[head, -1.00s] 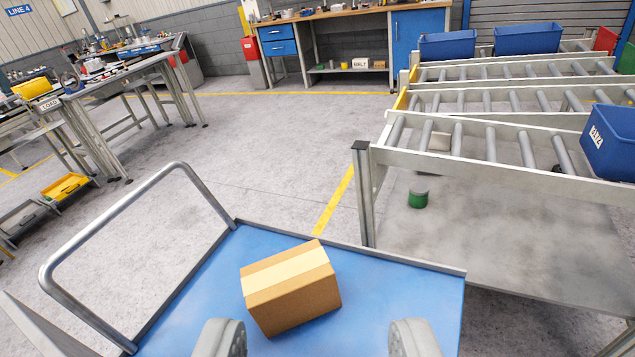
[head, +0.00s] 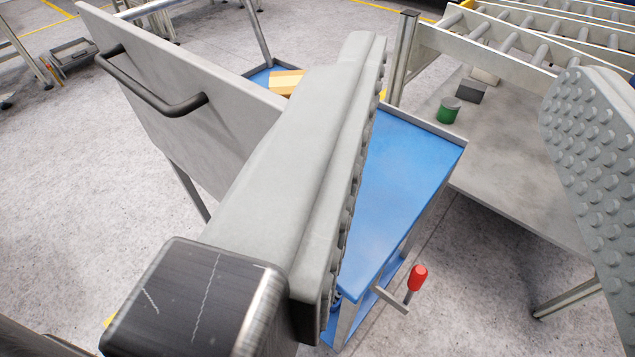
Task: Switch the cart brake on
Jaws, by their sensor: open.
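The blue cart (head: 415,165) stands in the middle of the view, partly hidden behind my left finger. A lever with a red knob (head: 417,278) sticks out at the cart's lower near corner, beside its leg; it looks like the brake lever. My gripper (head: 455,190) is open and empty, its two studded fingers wide apart in front of the cart. The red knob shows between the fingers, low in the picture and apart from both.
A grey panel with a dark handle (head: 150,95) stands at the left of the cart. The roller conveyor (head: 520,35) is at the upper right, with a green can (head: 449,110) on the shelf below it. Bare floor lies at the left and lower right.

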